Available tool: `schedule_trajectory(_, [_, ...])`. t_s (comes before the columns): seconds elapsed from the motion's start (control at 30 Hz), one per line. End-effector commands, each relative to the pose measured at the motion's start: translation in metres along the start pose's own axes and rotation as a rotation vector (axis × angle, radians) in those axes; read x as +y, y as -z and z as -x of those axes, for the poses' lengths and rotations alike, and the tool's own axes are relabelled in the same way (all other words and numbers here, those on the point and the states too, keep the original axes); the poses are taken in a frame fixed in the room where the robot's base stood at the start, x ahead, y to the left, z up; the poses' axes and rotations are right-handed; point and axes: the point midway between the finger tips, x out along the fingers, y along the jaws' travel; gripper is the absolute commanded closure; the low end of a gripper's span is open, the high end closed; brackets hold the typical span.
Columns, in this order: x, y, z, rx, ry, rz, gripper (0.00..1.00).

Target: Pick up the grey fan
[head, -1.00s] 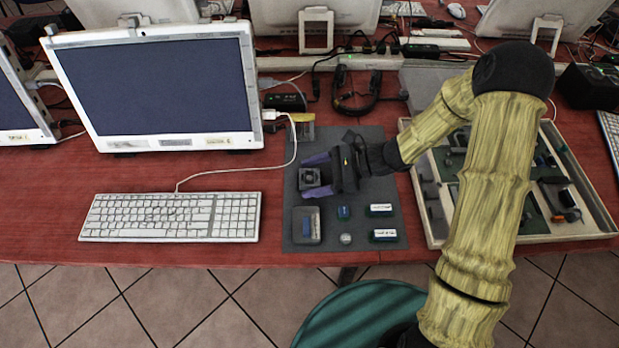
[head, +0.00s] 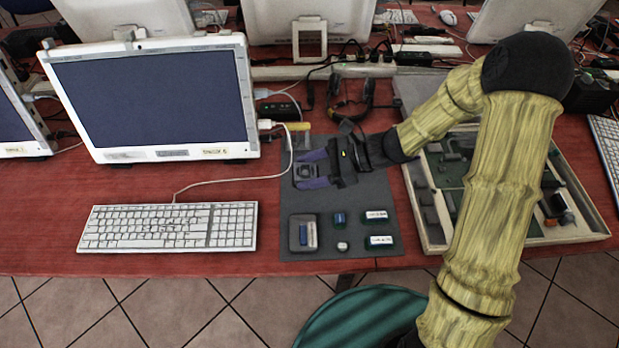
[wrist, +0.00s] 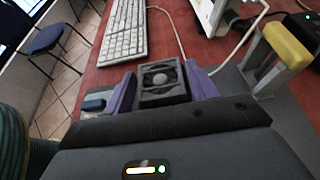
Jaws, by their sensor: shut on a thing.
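The grey fan (wrist: 162,80) is a small dark square frame with a round hub, between the two purple fingers of my gripper (wrist: 160,92) in the wrist view. In the head view the fan (head: 306,171) shows between the fingertips of my gripper (head: 312,170), over the upper left of the dark grey mat (head: 372,215). My gripper is shut on the fan. In the head view the fan appears raised above the mat, but the gap below it is hard to judge.
On the mat's front half lie a grey tray with a blue part (head: 304,233), a small blue part (head: 339,218), and white-topped green blocks (head: 380,241). A yellow-topped piece (wrist: 287,45) stands near the mat's back edge. A keyboard (head: 168,227) lies left; an open case (head: 432,222) lies right.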

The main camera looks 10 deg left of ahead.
Motion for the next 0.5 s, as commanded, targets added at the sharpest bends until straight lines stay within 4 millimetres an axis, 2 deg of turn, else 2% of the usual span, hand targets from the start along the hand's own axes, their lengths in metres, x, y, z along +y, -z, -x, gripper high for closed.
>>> schedule_trajectory(0.03, [-0.001, -0.013, 0.006, 0.001, 0.003, 0.005, 0.65])
schedule_trajectory(0.2, [0.0, -0.034, 0.015, 0.001, 0.002, 0.003, 0.65])
schedule_trajectory(0.5, [0.0, -0.039, 0.016, 0.0, 0.0, 0.0, 0.65])
